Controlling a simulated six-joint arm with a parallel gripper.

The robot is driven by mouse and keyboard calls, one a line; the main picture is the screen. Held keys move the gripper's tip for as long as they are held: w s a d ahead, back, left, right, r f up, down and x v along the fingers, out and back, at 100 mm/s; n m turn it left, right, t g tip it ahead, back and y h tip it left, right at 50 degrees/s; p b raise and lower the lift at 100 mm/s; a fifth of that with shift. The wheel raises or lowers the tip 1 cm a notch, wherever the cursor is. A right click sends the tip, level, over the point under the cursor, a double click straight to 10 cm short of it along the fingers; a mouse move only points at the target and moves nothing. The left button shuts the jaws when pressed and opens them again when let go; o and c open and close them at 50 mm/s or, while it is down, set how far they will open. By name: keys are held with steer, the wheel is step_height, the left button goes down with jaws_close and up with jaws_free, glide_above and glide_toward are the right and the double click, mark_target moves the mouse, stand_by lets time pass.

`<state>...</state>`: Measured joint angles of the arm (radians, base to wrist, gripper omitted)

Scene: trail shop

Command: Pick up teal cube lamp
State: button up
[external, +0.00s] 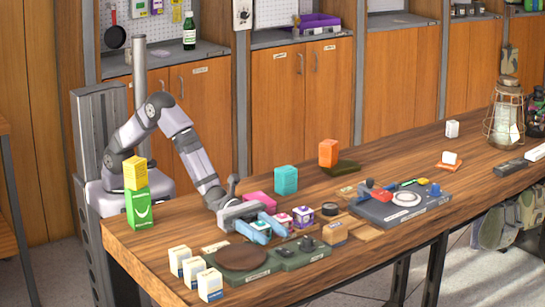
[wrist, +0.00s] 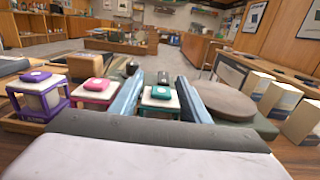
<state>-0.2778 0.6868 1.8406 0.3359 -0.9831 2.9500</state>
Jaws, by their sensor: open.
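The teal cube lamp (wrist: 160,96) has a white body, a teal frame and a teal button on top. In the wrist view it stands between the two blue fingers of my gripper (wrist: 160,103), with a gap on each side. My gripper is open and low over the bench in the external view (external: 267,230), where its fingers largely hide the teal lamp. A pink cube lamp (wrist: 96,90) stands just left of the left finger in the wrist view, and a purple cube lamp (wrist: 40,97) is farther left.
A round brown pad on a green base (external: 243,256) and several white boxes (external: 210,284) lie on the near side. A teal box (external: 286,179) and an orange box (external: 328,152) stand behind. A grey tool tray (external: 400,205) is to the right.

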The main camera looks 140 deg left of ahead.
steer(key=c, duration=0.8)
steer(key=shift+c, duration=0.2)
steer(key=shift+r, duration=0.15)
